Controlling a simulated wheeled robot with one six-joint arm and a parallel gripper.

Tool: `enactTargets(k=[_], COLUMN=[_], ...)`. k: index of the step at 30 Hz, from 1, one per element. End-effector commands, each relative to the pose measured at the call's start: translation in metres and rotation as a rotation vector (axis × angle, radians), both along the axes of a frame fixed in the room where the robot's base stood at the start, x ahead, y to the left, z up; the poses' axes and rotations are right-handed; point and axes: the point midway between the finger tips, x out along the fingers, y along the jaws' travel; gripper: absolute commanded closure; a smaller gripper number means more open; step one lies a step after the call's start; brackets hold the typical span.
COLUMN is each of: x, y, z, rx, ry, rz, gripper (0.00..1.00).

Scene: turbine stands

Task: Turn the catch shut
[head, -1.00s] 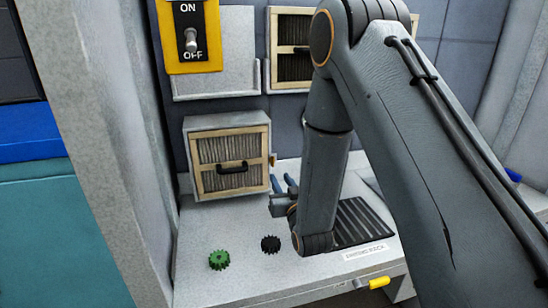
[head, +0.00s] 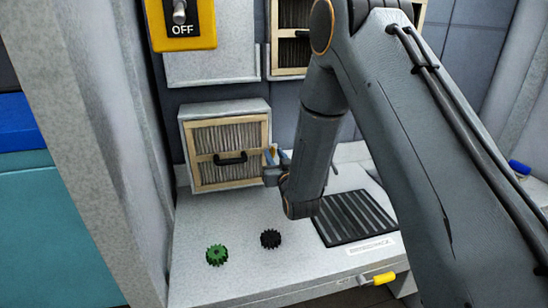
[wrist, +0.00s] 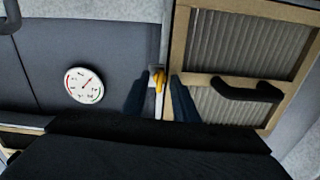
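The catch (wrist: 159,80) is a small orange-yellow tab on the side edge of the framed filter (wrist: 240,45). In the wrist view it points roughly along the frame edge. My gripper (wrist: 160,98) is open, with one dark blue finger on each side of the catch. I cannot tell whether either finger touches it. In the head view my gripper (head: 277,154) is at the right edge of the filter box (head: 230,108), where the fingers mostly hide the catch. The filter has a black handle (head: 230,158).
A green gear (head: 217,255) and a black gear (head: 271,238) lie on the grey bench (head: 215,285). A dark ribbed mat (head: 355,217) lies right of them. A yellow-handled lever (head: 383,278) is at the front edge. A round gauge (wrist: 84,85) is on the wall.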

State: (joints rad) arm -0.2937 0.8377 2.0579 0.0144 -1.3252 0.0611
Motion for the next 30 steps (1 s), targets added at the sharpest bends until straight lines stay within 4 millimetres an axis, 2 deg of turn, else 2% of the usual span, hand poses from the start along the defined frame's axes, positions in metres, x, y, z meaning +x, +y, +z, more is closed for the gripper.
enactTargets(k=[23, 28, 30], x=[0.0041, 0.0041, 0.0041], y=[0.001, 0.001, 0.001], z=[0.0002, 0.0002, 0.0002], rx=[0.0, 0.0, 0.0], ry=[0.001, 0.0, 0.0], rz=[0.0, 0.0, 0.0], gripper=[0.73, 1.0, 1.0])
